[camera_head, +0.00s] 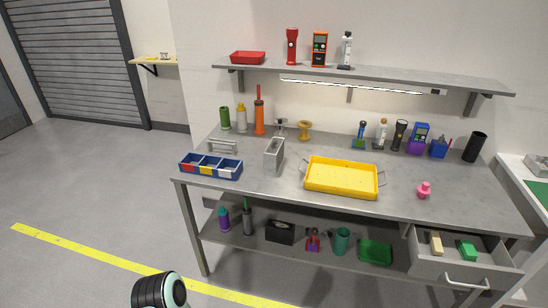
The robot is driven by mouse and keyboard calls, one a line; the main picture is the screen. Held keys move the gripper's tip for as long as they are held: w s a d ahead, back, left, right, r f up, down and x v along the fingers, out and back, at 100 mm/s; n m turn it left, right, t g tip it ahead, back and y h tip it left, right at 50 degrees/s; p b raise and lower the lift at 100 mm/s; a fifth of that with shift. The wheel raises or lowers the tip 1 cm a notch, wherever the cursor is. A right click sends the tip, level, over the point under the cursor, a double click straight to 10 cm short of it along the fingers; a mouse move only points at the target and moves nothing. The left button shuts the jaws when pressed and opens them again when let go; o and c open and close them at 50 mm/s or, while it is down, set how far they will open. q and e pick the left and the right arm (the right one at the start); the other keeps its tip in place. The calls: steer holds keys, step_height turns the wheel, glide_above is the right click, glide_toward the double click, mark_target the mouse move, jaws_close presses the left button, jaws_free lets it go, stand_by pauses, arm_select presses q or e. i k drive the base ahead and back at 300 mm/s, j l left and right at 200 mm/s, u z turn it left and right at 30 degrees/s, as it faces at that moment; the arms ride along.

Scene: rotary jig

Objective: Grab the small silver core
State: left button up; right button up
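I cannot clearly make out a small silver core; anything that small is too fine to tell here. A grey upright frame-like block (273,156) stands on the workbench (265,190), left of the yellow tray. A small silver-grey piece (280,125) shows behind it, but I cannot tell what it is. A low grey handle-like bracket (222,146) lies at the left. Neither of my grippers is in view; a black rounded part of my arm shows at the bottom left, well short of the bench.
A yellow tray (341,192), a blue divided bin (211,173) and a pink knob (424,191) sit on the bench. Bottles and tools line its back. A drawer (455,268) stands open at the lower right. The floor in front is clear.

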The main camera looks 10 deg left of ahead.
mark_target(273, 156)
steer(key=i, duration=0.4)
steer(key=i+u, duration=0.3)
steer(key=u, duration=0.15)
steer(key=i+u, duration=0.4)
steer(key=k, duration=0.1)
